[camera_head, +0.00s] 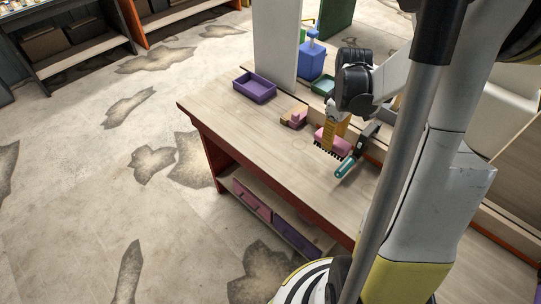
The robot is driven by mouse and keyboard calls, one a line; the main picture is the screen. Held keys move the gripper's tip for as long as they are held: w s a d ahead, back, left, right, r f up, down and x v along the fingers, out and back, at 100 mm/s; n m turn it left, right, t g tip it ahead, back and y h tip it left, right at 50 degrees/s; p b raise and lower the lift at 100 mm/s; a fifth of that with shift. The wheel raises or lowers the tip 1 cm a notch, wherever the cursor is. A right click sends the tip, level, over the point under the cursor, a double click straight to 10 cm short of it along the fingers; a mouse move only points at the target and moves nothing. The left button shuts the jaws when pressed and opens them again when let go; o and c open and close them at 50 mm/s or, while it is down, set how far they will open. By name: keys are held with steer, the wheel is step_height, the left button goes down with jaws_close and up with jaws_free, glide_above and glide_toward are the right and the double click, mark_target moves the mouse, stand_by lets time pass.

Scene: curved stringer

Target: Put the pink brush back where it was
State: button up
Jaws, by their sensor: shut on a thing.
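The pink brush (332,143) is over the wooden workbench, its dark bristles pointing down. My gripper (335,133) reaches down from the upper right, with its yellow-orange fingers shut on the brush. The brush is low over the bench top; I cannot tell if the bristles touch it. My gripper hides part of the brush.
A teal-handled tool (346,166) is just right of the brush. A wooden block with a small pink piece (298,118) is to its left. Behind are a purple tray (255,87), a green tray and a blue bottle (312,60). The bench's front left (225,115) is bare.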

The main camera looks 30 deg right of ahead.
steer(key=w+a+f+b, duration=0.1)
steer(key=a+f, duration=0.1)
steer(key=a, duration=0.1)
steer(key=w+a+f+b, duration=0.1)
steer(key=w+a+f, duration=0.1)
steer(key=a, duration=0.2)
steer(key=w+a+f+b, duration=0.1)
steer(key=w+a+f, duration=0.1)
steer(key=a+f, duration=0.1)
steer(key=shift+w+a, duration=0.15)
steer(key=shift+w, duration=0.05)
steer(key=shift+w+a+f+b, duration=0.1)
steer(key=shift+b, duration=0.2)
steer(key=shift+f+b, duration=0.75)
steer(key=shift+f, duration=1.1)
steer(key=shift+f, duration=0.1)
steer(key=shift+f, duration=0.15)
steer(key=o, duration=1.1)
steer(key=shift+o, duration=0.2)
